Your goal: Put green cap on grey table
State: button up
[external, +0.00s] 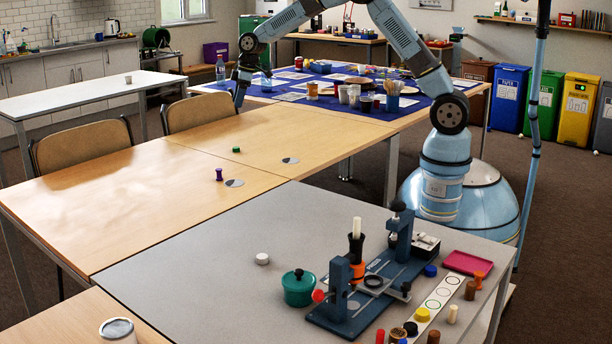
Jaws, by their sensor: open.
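A small green cap (236,149) lies on the wooden table (130,195), near its middle. The grey table (205,250) stands in the foreground, adjoining the wooden table's near side. My arm reaches from the right over the back of the scene and down. My gripper (239,104) points downward at the far edge of the wooden table, behind and above the cap and apart from it. It is small and dark in this view, open, and I see nothing held in it.
A purple piece (219,174) and grey discs lie near the cap. The grey table holds a blue fixture (372,280), a green lidded pot (298,287), a white cap (262,258) and a pink tray (468,262). Its left and back parts are mostly clear. Chairs stand at the left.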

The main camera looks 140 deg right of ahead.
jog(key=m, duration=0.1)
send_over(236, 148)
jog(key=s+a, duration=0.3)
notch_tip(236, 148, down, 9)
jog(key=f, duration=0.1)
jog(key=x, duration=1.3)
jog(key=shift+s+d+f, duration=0.2)
jog(key=shift+d+f, duration=0.05)
jog(key=shift+d, duration=0.05)
grip_shut()
